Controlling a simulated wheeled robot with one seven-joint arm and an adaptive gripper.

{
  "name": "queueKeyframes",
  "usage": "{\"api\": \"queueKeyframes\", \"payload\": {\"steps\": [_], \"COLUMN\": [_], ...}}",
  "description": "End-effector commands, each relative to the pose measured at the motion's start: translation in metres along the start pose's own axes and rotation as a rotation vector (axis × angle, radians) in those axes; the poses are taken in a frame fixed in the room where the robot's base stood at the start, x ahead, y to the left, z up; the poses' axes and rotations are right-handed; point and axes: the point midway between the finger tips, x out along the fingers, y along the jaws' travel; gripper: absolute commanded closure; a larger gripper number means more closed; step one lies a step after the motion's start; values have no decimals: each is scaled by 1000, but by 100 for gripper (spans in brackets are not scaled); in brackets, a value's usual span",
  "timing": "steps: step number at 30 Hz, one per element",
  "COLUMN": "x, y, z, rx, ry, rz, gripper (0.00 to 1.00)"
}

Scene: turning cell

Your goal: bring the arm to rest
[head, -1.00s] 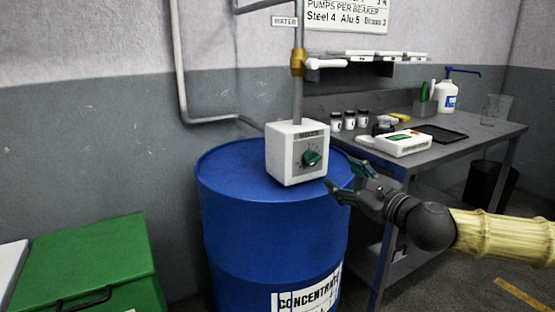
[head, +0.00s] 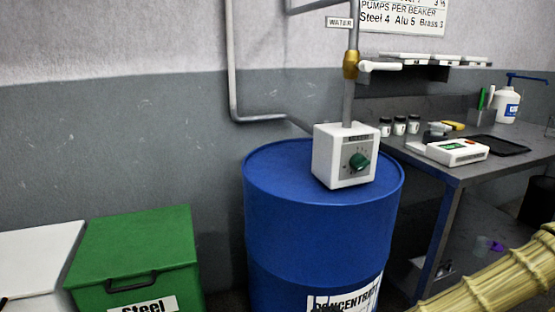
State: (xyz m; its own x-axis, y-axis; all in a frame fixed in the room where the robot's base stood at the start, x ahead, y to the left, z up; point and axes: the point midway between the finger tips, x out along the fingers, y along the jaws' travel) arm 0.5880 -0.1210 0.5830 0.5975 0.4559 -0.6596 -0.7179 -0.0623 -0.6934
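My arm, in a pale yellow ribbed sleeve, enters at the lower right of the head view. My gripper is outside the picture, so its fingers cannot be seen. A blue drum (head: 300,225) labelled as concentrate stands in the middle. On its top sits a white box (head: 330,160) with a green dial (head: 359,161), under a grey vertical pipe. No part of the arm in view touches the drum or the box.
A grey bench (head: 450,172) at the right holds a white device (head: 457,152), a black tray (head: 497,146), several small jars and a pump bottle (head: 507,105). A green bin (head: 140,245) labelled Steel and a white bin (head: 38,255) stand at the lower left.

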Motion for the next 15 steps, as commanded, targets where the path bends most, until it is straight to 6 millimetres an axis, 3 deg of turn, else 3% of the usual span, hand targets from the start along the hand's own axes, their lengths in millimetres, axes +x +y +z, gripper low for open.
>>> {"api": "queueKeyframes", "payload": {"steps": [1,6,15], "x": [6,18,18], "y": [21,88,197], "z": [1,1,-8], "rx": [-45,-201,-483], "ry": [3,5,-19], "rz": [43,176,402], "gripper": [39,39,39]}}
